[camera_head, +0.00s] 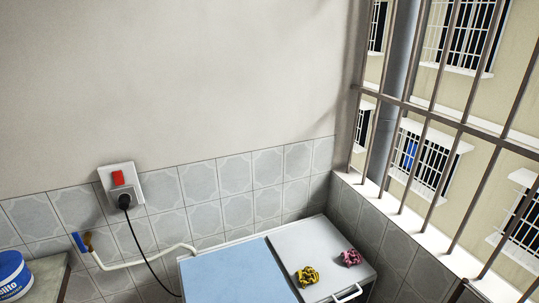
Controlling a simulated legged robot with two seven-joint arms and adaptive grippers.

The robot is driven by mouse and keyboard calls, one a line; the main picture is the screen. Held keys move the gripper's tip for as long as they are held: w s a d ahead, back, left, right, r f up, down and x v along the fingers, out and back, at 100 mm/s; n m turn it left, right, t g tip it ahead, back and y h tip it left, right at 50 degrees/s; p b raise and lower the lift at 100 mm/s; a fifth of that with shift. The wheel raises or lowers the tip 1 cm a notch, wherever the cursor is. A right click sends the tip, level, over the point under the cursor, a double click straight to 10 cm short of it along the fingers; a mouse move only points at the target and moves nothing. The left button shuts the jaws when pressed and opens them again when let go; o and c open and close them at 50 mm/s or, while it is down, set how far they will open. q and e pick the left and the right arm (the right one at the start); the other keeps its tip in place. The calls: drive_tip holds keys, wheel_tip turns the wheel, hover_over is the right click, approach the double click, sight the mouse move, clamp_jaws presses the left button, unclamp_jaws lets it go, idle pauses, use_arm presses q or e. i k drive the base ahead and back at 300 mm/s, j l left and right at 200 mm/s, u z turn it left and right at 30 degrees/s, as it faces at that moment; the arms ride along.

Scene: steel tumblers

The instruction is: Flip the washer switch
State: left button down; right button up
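The washer switch is a red rocker (118,177) on a white wall plate (136,186), fixed over the tiles at the left. A black plug (125,201) sits in the socket just below the rocker, and its black cord hangs down behind the washer. I cannot tell which way the rocker is tilted. The washer (230,272) stands below and right of the switch, with a light blue left part and a pale grey right part (310,245). Neither of my grippers shows in the head view.
A yellow scrubber (307,276) and a pink one (351,258) lie on the washer's grey part. A pale hose (150,261) runs left to a blue-handled tap (81,241). A blue tub (13,272) stands at the left edge. A barred window (450,118) fills the right side.

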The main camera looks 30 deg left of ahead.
sight(118, 177)
drive_tip(key=u, duration=2)
